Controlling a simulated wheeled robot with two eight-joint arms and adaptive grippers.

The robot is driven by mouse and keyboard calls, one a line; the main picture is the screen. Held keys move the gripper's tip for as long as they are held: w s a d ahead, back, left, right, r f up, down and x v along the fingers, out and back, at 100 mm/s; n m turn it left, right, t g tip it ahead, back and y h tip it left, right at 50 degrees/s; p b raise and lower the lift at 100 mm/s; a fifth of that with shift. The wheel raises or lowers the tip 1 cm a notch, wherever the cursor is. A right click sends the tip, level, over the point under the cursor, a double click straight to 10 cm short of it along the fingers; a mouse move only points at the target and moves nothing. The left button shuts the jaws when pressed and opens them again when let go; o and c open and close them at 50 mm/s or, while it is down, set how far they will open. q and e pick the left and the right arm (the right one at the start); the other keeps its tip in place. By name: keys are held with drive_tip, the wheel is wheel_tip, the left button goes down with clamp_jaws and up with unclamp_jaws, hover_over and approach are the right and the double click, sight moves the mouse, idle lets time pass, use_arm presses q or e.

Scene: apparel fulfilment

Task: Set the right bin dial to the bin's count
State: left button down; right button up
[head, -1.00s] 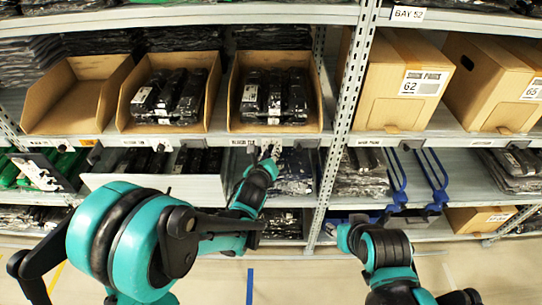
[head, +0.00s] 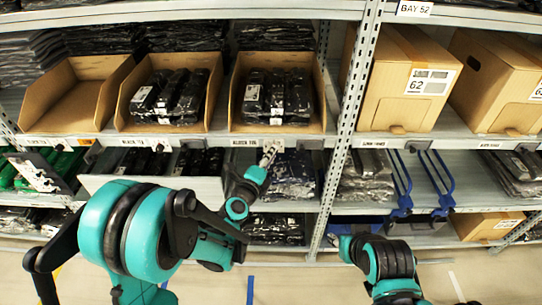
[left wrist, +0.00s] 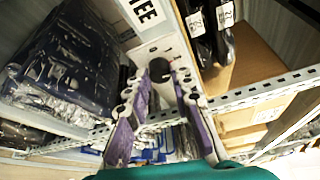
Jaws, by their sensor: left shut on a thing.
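The right bin (head: 234,95) is an open cardboard bin on the middle shelf, holding several black bagged packs (head: 276,95). Its dial is on the shelf edge below it, largely hidden by my left gripper (head: 268,156) in the head view. In the left wrist view the dial's dark round knob (left wrist: 159,69) sits between the fingertips of my left gripper (left wrist: 158,88), on a pale plate with small marks too blurred to read. The left gripper is shut on this knob. My right gripper (head: 338,240) is low, in front of the lower shelf, its fingers unclear.
Another bin (head: 123,108) with packs and an empty bin (head: 75,112) stand to the left. An upright post (head: 345,130) is right of the right bin. Closed cartons (head: 385,100) lie beyond it. Blue brackets (head: 400,185) hang below. Open floor lies in front.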

use_arm(q)
drive_tip(key=shift+n, duration=0.3)
idle(0.4)
drive_tip(key=c, duration=1.3)
unclamp_jaws()
drive_tip(key=v, duration=0.7)
drive_tip(key=shift+s, duration=0.3)
